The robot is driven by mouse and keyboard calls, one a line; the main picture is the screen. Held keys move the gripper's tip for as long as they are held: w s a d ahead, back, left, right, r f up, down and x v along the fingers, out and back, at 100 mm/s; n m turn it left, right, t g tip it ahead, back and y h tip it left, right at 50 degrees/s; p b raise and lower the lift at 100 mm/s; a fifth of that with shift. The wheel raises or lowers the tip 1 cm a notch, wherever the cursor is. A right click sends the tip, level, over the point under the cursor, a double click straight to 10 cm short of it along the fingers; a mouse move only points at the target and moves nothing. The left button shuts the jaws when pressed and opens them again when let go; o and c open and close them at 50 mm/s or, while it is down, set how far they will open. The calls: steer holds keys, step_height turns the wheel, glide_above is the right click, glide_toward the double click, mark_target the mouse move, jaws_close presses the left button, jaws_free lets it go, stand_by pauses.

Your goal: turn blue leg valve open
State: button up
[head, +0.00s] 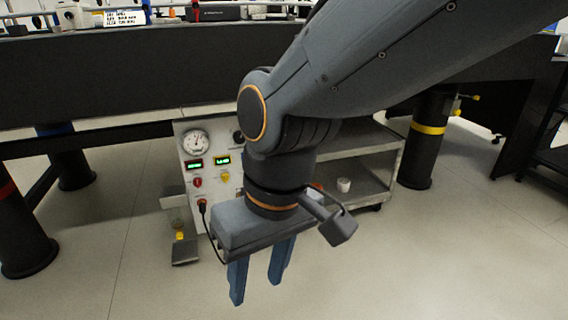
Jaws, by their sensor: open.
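A dark table leg (76,172) with a blue band (55,129) stands under the bench at the left. No valve can be made out on it in this view. My gripper (257,287) hangs pointing down in front of the bench, to the right of the blue-banded leg and well apart from it. Its two blue fingers are spread with a gap between them, and nothing is between them. A dark leg with a yellow band (428,129) stands at the right, with a small yellow valve handle (468,97) near its top.
A cart (365,165) with a white gauge panel (197,160) stands under the bench behind my arm. A leg with a red band (7,189) is at the left edge. The bench edge (100,75) runs above. Floor at front left and right is clear.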

steer(key=w+a+f+t+y+b, duration=0.1)
steer(key=w+a+f+t, duration=0.2)
steer(key=w, duration=0.8)
steer(key=w+a+f+m+t, duration=0.1)
steer(key=w+a+f+t, duration=0.25)
steer(key=w, duration=0.85)
steer(key=w+a+f+t+y+b, duration=0.15)
steer(key=w+f, duration=0.25)
steer(key=w, duration=0.7)
steer(key=w+d+f+t+b, duration=0.1)
steer(key=w+d+f+t, duration=0.2)
steer(key=w+f+t, duration=0.35)
steer(key=w+d+f+t+b, duration=0.1)
steer(key=w+d+f+t, duration=0.2)
steer(key=w, duration=0.6)
steer(key=b+x, duration=0.3)
steer(key=x, duration=0.5)
steer(key=shift+a+f, duration=0.3)
steer(key=shift+f, duration=0.1)
steer(key=c, duration=1.1)
